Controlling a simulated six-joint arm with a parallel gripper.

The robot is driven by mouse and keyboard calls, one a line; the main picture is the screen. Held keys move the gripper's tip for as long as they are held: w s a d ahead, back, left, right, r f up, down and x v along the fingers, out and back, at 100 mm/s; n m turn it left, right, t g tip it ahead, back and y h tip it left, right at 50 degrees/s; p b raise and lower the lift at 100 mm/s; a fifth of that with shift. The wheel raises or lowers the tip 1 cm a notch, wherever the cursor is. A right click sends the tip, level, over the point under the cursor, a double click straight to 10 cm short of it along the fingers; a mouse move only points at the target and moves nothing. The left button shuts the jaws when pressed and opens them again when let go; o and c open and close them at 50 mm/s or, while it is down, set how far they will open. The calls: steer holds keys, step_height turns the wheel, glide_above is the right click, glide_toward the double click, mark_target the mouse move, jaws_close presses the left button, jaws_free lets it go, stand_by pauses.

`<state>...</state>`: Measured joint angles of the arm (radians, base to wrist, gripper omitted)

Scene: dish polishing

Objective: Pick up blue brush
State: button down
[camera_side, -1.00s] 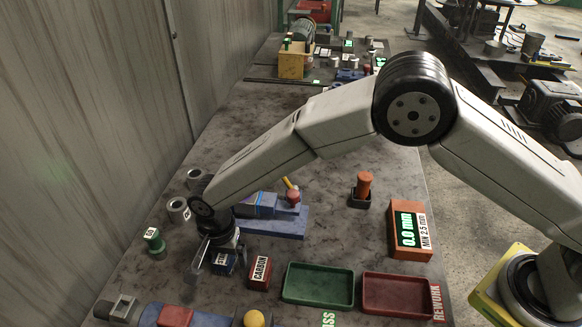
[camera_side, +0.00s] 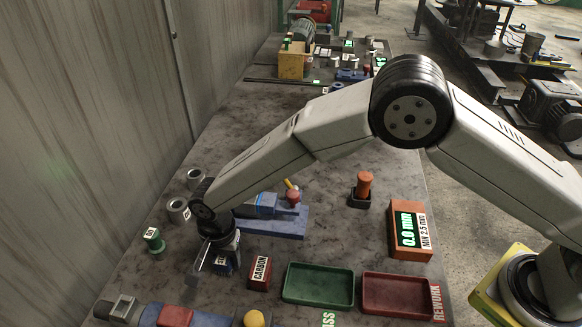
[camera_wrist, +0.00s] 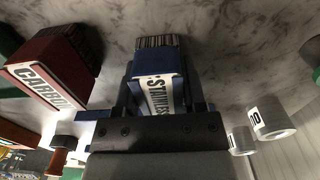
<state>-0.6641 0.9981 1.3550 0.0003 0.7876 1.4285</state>
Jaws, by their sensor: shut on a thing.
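The blue brush (camera_side: 228,262) is a small blue block with a white label, at the front left of the bench in the side view. In the wrist view, the blue brush (camera_wrist: 148,68) shows a "STAINLESS" label and bristles at its far end. My gripper (camera_side: 214,258) is shut on its sides, with the fingers on both sides of the block in the wrist view (camera_wrist: 163,98). My wrist hides part of the brush in the side view. I cannot tell whether it is clear of the bench.
A red "CARBON" brush (camera_side: 260,273) stands close to the right of it. Green (camera_side: 318,286) and red (camera_side: 398,294) trays lie further right. A blue fixture (camera_side: 275,222) is behind, grey cylinders (camera_side: 178,210) and a green spool (camera_side: 154,240) to the left.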

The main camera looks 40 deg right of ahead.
steer(key=shift+r, duration=0.2)
steer(key=shift+r, duration=1.5)
steer(key=s+d+r, duration=0.7)
steer(key=s+r, duration=0.2)
steer(key=s, duration=0.3)
steer(key=shift+d+r, duration=0.2)
steer(key=shift+r, duration=0.1)
